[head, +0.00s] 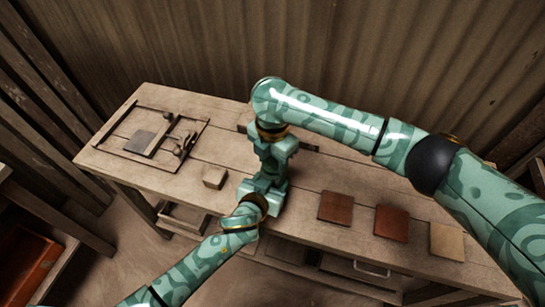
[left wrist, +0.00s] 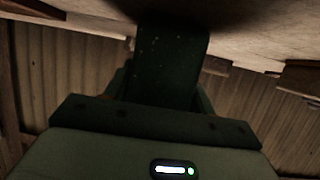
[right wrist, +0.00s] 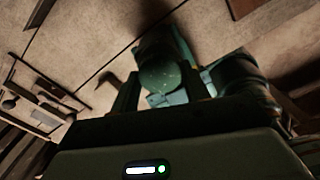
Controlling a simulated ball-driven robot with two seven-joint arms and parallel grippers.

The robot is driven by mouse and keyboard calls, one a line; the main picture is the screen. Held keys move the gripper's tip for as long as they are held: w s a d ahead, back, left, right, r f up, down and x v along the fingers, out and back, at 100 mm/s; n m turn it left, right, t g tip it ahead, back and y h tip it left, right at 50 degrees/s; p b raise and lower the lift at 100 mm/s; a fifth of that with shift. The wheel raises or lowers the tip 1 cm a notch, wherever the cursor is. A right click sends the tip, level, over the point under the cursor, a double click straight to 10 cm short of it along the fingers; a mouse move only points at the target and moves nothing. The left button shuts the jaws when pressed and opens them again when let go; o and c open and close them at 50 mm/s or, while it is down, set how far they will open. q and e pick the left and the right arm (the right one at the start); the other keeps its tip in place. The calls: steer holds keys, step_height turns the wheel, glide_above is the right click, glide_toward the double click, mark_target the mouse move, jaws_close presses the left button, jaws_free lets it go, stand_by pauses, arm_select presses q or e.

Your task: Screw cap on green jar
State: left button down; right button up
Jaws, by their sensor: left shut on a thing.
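The green jar (left wrist: 172,65) shows as a dark green, speckled body between the fingers of my left gripper (left wrist: 165,88), which is shut on it. In the head view my left gripper (head: 262,191) is at the table's front edge, mostly hidden. My right gripper (head: 272,176) points down directly above it. In the right wrist view a round, speckled green top (right wrist: 162,76) lies between my right fingers (right wrist: 160,88). I cannot tell whether it is the jar or its cap, or whether the right fingers press on it. No separate cap is clearly visible.
A small wooden block (head: 214,178) stands left of the grippers. A red-brown tile (head: 335,208), a second reddish tile (head: 391,224) and a tan tile (head: 446,241) lie to the right. A wooden frame (head: 117,125) with a grey square (head: 139,141) is at the left.

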steer(key=c, duration=0.5)
steer(key=shift+o, duration=0.2)
steer(key=o, duration=1.2)
steer(key=shift+c, duration=0.2)
step_height(320, 180, up, 12)
arm_select(q)
steer(key=shift+c, duration=2.2)
jaws_free()
